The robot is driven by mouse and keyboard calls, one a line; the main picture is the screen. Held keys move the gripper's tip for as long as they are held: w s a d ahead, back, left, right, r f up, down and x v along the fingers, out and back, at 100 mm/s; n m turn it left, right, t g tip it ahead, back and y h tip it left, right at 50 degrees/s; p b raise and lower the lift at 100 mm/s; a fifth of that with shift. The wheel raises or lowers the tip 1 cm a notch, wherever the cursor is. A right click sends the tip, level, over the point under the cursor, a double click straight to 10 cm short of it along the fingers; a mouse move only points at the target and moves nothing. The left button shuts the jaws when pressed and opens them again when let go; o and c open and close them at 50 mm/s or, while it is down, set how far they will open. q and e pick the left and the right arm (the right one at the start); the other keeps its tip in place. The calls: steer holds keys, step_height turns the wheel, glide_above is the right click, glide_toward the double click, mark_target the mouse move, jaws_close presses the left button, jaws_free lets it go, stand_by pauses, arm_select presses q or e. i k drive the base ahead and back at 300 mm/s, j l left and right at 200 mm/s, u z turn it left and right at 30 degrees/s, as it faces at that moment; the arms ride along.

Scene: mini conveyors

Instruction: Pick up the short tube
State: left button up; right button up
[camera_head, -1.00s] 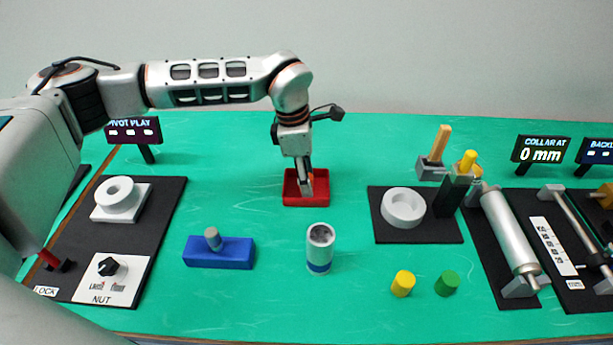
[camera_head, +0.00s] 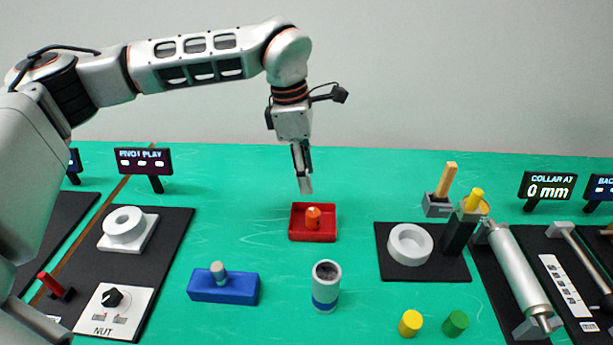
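A grey tube with a blue band (camera_head: 326,290) stands upright on the green table, its dark open end facing up. A small orange cylindrical piece (camera_head: 314,217) sits in a red tray (camera_head: 313,237); I cannot tell which of the two is the short tube. My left gripper (camera_head: 305,188) points down above the tray, apart from the orange piece, with nothing visible held. Its fingers are seen nearly edge-on, so their opening is unclear. My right gripper is not in view.
A blue block with a grey peg (camera_head: 225,289) lies left of the grey tube. Yellow (camera_head: 410,323) and green (camera_head: 456,323) cylinders stand to its right. A white ring (camera_head: 410,245) rests on a black mat. A silver roller (camera_head: 517,268) lies further right.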

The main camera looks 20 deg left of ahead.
mark_target(327, 273)
steer(key=k, duration=1.5)
